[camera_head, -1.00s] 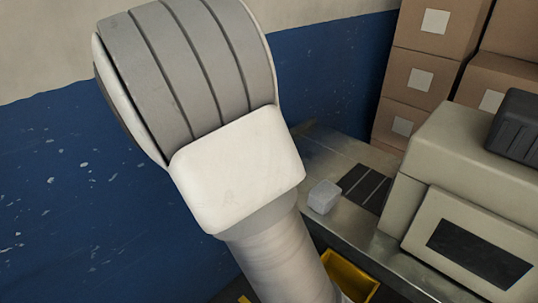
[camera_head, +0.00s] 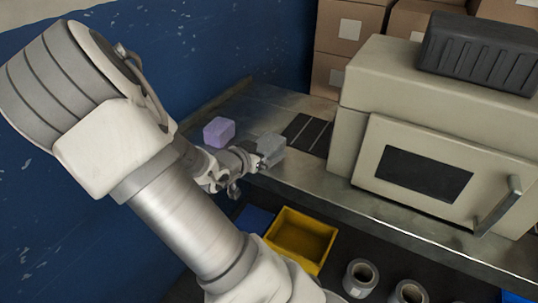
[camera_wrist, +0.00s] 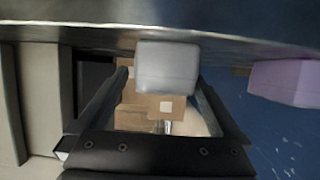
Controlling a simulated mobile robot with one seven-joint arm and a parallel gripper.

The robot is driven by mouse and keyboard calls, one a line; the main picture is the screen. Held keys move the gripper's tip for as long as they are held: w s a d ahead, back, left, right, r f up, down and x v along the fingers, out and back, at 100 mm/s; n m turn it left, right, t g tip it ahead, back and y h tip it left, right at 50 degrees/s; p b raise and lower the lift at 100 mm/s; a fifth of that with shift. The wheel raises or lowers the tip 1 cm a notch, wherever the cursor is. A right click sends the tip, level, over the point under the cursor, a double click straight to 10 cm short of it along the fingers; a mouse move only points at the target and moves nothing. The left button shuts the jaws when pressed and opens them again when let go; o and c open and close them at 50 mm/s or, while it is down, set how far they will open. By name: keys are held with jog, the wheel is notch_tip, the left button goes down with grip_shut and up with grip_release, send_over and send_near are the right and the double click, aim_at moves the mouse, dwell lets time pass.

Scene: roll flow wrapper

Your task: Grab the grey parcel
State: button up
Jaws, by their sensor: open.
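The grey parcel (camera_head: 272,144) is a small block on the steel counter, beside the dark slotted panel. In the wrist view the grey parcel (camera_wrist: 167,66) is near the upper middle, between or just beyond my two fingertips. My gripper (camera_head: 257,161) is at the near left side of the parcel, low over the counter. In the wrist view my gripper (camera_wrist: 163,82) has its fingers apart, one on each side of the parcel. I cannot tell whether a finger touches it.
A purple parcel (camera_head: 219,131) sits left of the grey one, also in the wrist view (camera_wrist: 287,82). The beige machine (camera_head: 410,150) stands to the right. A yellow bin (camera_head: 301,238) and rolls (camera_head: 361,274) lie below the counter. Cartons (camera_head: 350,30) are stacked behind.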

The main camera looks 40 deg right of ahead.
aim_at(274, 143)
jog(key=b+x, duration=0.2)
jog(key=x, duration=0.2)
jog(key=shift+w+d+f+b, duration=0.2)
jog(key=shift+w+d+b, duration=0.05)
jog(key=shift+w+b, duration=0.05)
jog(key=shift+w+d, duration=0.15)
jog(key=shift+d, duration=0.25)
jog(key=c, duration=1.5)
